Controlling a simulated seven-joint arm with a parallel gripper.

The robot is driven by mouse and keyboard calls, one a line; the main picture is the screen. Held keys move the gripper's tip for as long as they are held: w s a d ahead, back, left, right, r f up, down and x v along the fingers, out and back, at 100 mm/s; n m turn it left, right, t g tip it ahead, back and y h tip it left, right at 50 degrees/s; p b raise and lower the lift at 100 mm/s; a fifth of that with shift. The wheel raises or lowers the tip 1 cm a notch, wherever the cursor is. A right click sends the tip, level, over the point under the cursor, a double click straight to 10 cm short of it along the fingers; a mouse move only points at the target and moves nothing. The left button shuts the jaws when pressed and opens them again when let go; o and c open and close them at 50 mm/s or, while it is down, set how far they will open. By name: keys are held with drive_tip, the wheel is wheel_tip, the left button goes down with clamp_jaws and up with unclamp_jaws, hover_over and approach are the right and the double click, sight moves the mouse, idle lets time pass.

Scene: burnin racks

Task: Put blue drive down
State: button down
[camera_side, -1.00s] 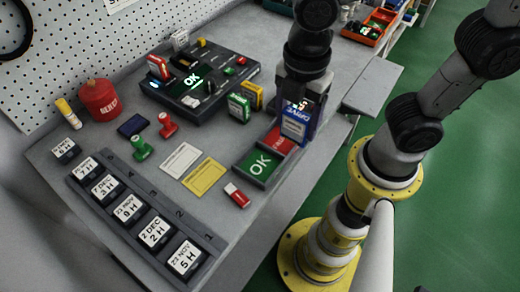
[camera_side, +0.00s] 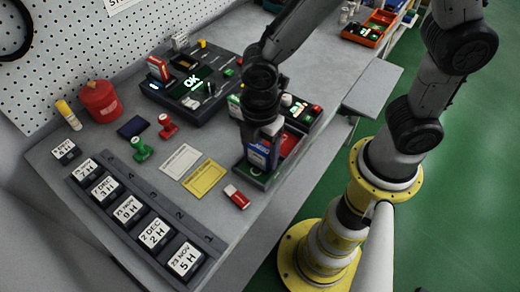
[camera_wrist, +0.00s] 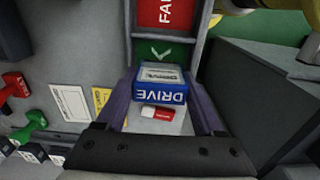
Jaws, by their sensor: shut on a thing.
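The blue drive (camera_side: 261,152) has a white label and is held upright in my gripper (camera_side: 262,140). In the wrist view the drive (camera_wrist: 160,84) shows "DRIVE" on its blue edge, between the two fingers of my gripper (camera_wrist: 160,95). My gripper is shut on it. The drive is over the green OK section (camera_side: 255,176) of the two-part tray; the wrist view shows part of that green section (camera_wrist: 163,52) beyond the drive. I cannot tell whether the drive touches the tray floor. The red FAIL section (camera_wrist: 166,15) looks empty where it shows.
A red-and-white USB stick (camera_side: 237,196) lies just in front of the tray. A yellow card (camera_side: 204,178) and a white card (camera_side: 180,161) lie to the left. A dark dock with an OK screen (camera_side: 190,82) stands behind. Date blocks (camera_side: 154,232) sit in a rack at front left.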

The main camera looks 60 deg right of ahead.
sight(260, 147)
drive_tip(key=shift+f, duration=0.15)
unclamp_jaws()
wheel_tip(260, 147, up, 12)
drive_tip(key=shift+s+d+r+m+t, duration=0.95)
drive_tip(key=shift+s+d+m, duration=0.3)
drive_tip(key=shift+d+m, duration=1.6)
drive_tip(key=shift+s+d+r+m+t, duration=0.9)
drive_tip(key=shift+s+d+m, duration=0.4)
drive_tip(key=shift+d+m, duration=1.6)
drive_tip(key=shift+s+d+r+m+t, duration=0.9)
drive_tip(key=shift+s+d+m, duration=0.35)
drive_tip(key=shift+d+m, duration=1.6)
